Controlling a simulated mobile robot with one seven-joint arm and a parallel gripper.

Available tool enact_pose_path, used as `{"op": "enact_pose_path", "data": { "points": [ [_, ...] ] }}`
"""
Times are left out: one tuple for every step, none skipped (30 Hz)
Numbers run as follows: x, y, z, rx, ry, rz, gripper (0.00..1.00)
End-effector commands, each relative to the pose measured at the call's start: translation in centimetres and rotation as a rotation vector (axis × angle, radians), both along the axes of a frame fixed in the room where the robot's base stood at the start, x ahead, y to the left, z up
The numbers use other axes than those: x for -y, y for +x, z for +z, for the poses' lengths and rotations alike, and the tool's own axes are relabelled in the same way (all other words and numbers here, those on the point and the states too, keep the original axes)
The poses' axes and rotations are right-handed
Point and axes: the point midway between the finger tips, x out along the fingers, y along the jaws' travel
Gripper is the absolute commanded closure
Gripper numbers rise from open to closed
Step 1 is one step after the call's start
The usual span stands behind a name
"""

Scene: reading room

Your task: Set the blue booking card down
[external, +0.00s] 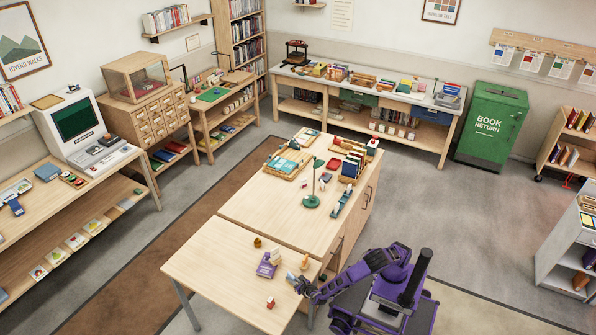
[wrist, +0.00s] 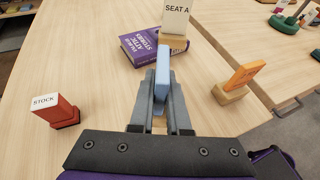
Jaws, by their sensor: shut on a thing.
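My gripper (wrist: 161,98) is shut on the blue booking card (wrist: 163,63), which stands up between the fingers and is seen nearly edge-on in the wrist view. In the external view my gripper (external: 303,287) is low over the near end of the front table (external: 228,282); the card cannot be made out there. Whether the card touches the table is unclear. Beyond it is a wooden holder with a white SEAT A card (wrist: 176,14), and a purple book (wrist: 139,47) lies beside that holder.
An orange block on a wooden base (wrist: 242,77) stands to the right in the wrist view. A red STOCK stamp (wrist: 60,112) stands to the left. Bare tabletop lies between the stamp and the book. A green lamp (external: 312,200) stands on the farther table.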

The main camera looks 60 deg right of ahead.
Motion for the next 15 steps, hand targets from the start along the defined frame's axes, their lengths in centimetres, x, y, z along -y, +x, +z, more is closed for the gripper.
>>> {"op": "enact_pose_path", "data": {
  "points": [
    [0.0,0.0,-0.3,0.001,0.000,0.000,1.00],
    [0.0,0.0,-0.5,0.001,0.000,0.000,1.00],
    [0.0,0.0,-0.9,0.001,0.000,0.000,1.00],
    [0.0,0.0,-1.2,0.001,-0.002,0.001,1.00],
    [0.0,0.0,-1.7,0.001,-0.004,0.000,1.00],
    [0.0,0.0,-2.3,0.001,-0.003,0.000,1.00],
    [0.0,0.0,-2.8,0.001,-0.003,0.000,1.00],
    [0.0,0.0,-3.2,0.001,-0.004,0.000,1.00],
    [0.0,0.0,-3.7,0.001,-0.002,0.001,1.00],
    [0.0,0.1,-3.9,0.001,-0.002,0.001,1.00],
    [0.0,0.1,-4.0,0.001,-0.002,0.000,1.00],
    [0.0,0.1,-4.0,0.001,0.000,0.000,1.00],
    [0.0,0.1,-3.9,0.001,0.001,0.001,1.00],
    [0.0,0.1,-3.9,0.001,0.001,0.001,1.00],
    [0.0,0.1,-3.9,0.001,0.001,0.001,1.00]
  ]
}}
